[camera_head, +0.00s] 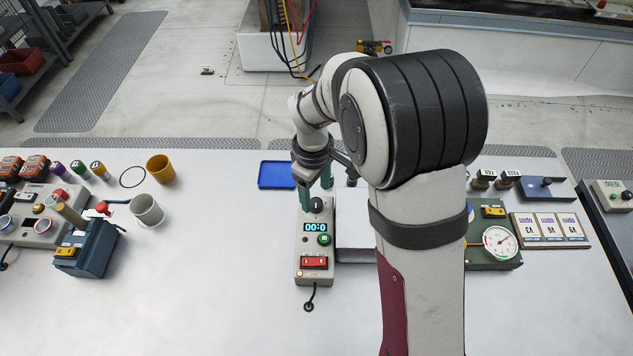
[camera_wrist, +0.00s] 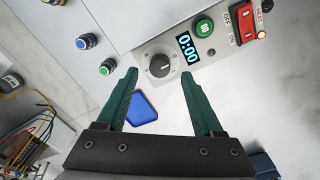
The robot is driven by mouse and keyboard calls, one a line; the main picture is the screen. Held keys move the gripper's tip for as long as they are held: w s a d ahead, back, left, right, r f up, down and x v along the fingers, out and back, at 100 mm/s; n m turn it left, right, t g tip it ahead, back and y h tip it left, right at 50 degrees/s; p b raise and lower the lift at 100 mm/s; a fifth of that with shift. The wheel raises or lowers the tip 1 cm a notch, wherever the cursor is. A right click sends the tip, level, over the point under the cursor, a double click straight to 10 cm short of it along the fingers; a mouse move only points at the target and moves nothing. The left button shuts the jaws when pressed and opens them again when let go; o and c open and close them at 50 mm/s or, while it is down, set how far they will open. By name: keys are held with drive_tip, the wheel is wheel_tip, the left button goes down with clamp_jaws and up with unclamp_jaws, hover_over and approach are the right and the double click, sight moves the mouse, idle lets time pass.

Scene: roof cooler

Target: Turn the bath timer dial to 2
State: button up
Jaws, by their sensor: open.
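In the head view my gripper (camera_head: 316,193) is just over the dial end.
A blue tray (camera_head: 277,175) lies behind and left of the timer. A grey box (camera_head: 354,235) stands right beside it, largely behind my arm. A white mug (camera_head: 148,211) and a dark blue box (camera_head: 87,248) stand to the left. The front of the table is clear.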

sight(316, 203)
drive_tip(key=shift+f, duration=1.75)
clamp_jaws()
